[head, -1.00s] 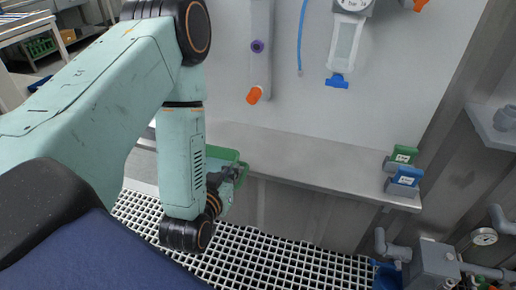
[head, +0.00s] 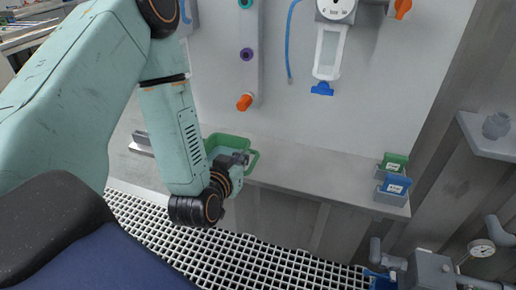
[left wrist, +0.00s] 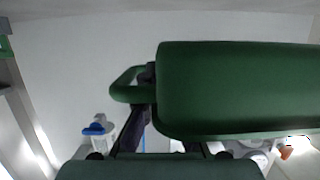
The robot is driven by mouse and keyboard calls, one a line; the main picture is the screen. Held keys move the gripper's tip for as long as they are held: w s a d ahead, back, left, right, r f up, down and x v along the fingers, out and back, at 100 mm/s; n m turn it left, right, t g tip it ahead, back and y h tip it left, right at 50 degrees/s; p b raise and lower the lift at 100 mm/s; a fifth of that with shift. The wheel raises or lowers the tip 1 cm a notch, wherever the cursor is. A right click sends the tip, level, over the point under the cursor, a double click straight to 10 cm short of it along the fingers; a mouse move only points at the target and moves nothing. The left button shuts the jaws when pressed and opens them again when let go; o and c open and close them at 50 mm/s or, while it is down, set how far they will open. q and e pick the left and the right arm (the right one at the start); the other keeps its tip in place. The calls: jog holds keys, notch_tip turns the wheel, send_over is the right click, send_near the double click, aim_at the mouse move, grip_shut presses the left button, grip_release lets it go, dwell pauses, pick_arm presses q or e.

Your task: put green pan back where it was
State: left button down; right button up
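The green pan (head: 228,141) is in my left gripper (head: 240,158), over the left part of the grey ledge in the head view. Whether it touches the ledge is not clear. In the left wrist view the pan (left wrist: 240,92) fills the upper right, with its loop handle (left wrist: 122,92) at its left. One dark finger reaches up to the pan beside the loop; the other is mostly hidden behind the pan. The gripper appears shut on the pan's side at the handle. My right gripper is in neither view.
The grey ledge (head: 310,177) runs along the white wall panel. A green block (head: 393,162) and a blue block (head: 396,185) stand in holders at its right end. A grey bracket (head: 142,140) lies at the left. An orange-ended valve (head: 244,102) hangs above. The ledge's middle is clear.

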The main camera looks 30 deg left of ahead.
pick_arm(q)
jog(key=b+x, duration=0.1)
jog(key=x, duration=0.3)
jog(key=r+x, duration=0.1)
jog(key=x, duration=0.4)
jog(key=r+b+x, duration=0.1)
jog(key=x, duration=0.3)
jog(key=shift+w+d+f+b, duration=0.15)
jog(key=shift+w+b, duration=0.15)
jog(key=shift+w, duration=0.25)
jog(key=shift+f+b, duration=0.95)
jog(key=shift+f, duration=1.4)
jog(key=shift+w+f, duration=0.1)
jog(key=shift+w, duration=0.1)
jog(key=c, duration=2)
grip_release()
jog(key=shift+s+f, duration=0.1)
jog(key=shift+f, duration=0.05)
jog(key=o, duration=0.5)
